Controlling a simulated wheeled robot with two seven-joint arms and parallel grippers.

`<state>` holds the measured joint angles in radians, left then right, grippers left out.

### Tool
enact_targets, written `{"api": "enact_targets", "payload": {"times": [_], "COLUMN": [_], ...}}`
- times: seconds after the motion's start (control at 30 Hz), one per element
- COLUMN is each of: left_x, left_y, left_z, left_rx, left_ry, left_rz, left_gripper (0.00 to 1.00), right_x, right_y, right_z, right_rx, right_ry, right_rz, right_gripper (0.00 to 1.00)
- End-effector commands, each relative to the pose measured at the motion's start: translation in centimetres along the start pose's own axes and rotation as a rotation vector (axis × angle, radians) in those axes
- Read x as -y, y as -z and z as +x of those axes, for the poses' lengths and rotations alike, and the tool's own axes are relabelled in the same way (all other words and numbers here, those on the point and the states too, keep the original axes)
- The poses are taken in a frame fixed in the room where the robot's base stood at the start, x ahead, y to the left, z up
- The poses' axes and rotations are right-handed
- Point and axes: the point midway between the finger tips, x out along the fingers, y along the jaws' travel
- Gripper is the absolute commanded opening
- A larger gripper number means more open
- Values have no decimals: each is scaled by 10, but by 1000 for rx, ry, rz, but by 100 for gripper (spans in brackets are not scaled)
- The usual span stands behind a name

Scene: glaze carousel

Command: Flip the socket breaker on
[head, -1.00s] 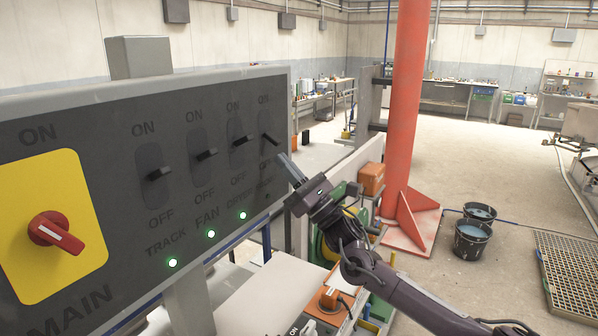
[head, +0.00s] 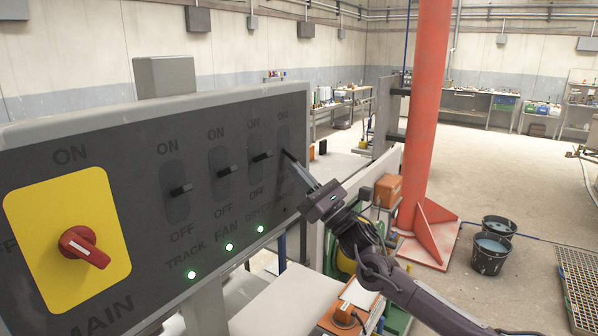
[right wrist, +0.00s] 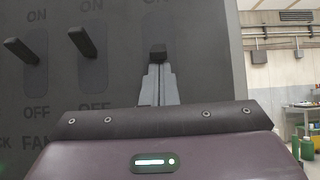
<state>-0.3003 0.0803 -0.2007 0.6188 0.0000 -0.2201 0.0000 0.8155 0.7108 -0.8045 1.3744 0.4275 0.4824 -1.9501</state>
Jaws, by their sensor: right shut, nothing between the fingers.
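The socket breaker is the rightmost switch on the dark panel, and its slot (head: 284,132) shows in the head view. In the right wrist view, the dark socket lever (right wrist: 158,52) sticks out just above the closed fingertips (right wrist: 155,80). I cannot tell whether they touch. My left gripper is not in view.
The TRACK lever (head: 181,190), FAN lever (head: 229,170) and third lever (head: 262,156) stand to the left, with green lamps lit below them. A red main knob (head: 84,247) sits on a yellow plate. A red column (head: 425,110) stands behind the right arm.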

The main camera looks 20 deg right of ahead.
Motion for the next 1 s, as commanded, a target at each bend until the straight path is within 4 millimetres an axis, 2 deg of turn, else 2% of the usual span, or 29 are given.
{"api": "enact_targets", "payload": {"times": [0.67,1.0], "left_x": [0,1], "left_y": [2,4], "left_z": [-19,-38], "left_rx": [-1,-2], "left_ry": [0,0], "left_rz": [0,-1], "left_gripper": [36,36], "right_x": [1,1], "right_y": [-10,-25], "right_z": [1,3], "right_rx": [-133,-330], "right_ry": [1,0], "right_rz": [-2,-6], "right_gripper": [0,0]}}
